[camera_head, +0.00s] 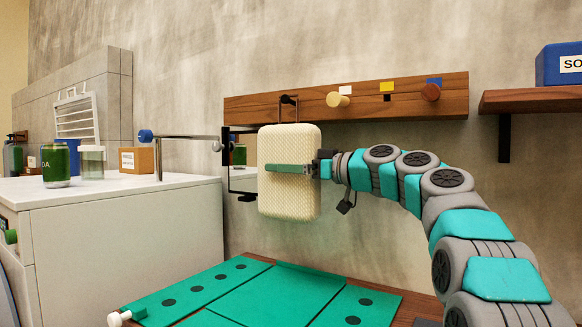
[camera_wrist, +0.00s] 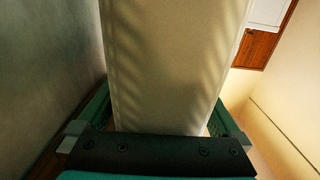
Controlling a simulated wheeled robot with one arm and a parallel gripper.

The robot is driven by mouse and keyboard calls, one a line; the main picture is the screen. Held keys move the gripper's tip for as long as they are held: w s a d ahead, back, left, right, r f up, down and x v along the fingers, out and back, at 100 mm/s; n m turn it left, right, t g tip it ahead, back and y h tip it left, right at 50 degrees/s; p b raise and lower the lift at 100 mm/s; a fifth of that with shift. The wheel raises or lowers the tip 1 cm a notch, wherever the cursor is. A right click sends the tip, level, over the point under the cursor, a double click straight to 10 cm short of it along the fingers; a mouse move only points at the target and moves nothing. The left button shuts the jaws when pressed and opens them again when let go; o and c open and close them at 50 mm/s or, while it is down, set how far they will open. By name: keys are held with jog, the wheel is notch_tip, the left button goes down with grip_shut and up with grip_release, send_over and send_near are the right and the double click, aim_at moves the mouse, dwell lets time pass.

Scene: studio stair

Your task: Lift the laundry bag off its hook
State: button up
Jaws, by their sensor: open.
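The cream, textured laundry bag (camera_head: 287,200) hangs upright from its dark hook (camera_head: 288,103) on the wooden wall rail (camera_head: 250,109). My gripper (camera_head: 275,168) reaches in from the right at the bag's upper half. One green finger lies across the bag's front face; the other is hidden behind the bag. In the wrist view, the bag (camera_wrist: 170,65) stands between the two open fingers, one on each side. I cannot tell whether either finger touches it.
Yellow and brown pegs (camera_head: 338,99) stick out of the rail to the right. A wooden shelf (camera_head: 530,100) with a blue box (camera_head: 560,65) is at the right. A metal rod (camera_head: 185,137) and black bracket (camera_head: 238,190) sit left of the bag. A green mat (camera_head: 270,295) lies below.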

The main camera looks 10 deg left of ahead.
jog(key=c, duration=1.5)
jog(key=shift+r, duration=0.1)
jog(key=shift+r, duration=0.35)
jog(key=shift+s+a+r+b, duration=0.15)
jog(key=shift+s+a+b, duration=0.15)
jog(key=shift+s+b, duration=0.4)
jog(key=shift+s+a+r+b, duration=0.2)
jog(key=shift+s+b, duration=0.25)
jog(key=shift+s, duration=0.4)
jog(key=shift+s+a+r+b, duration=0.1)
jog(key=shift+s+a+b, duration=0.25)
jog(key=shift+s+b, duration=0.35)
jog(key=shift+s, duration=0.1)
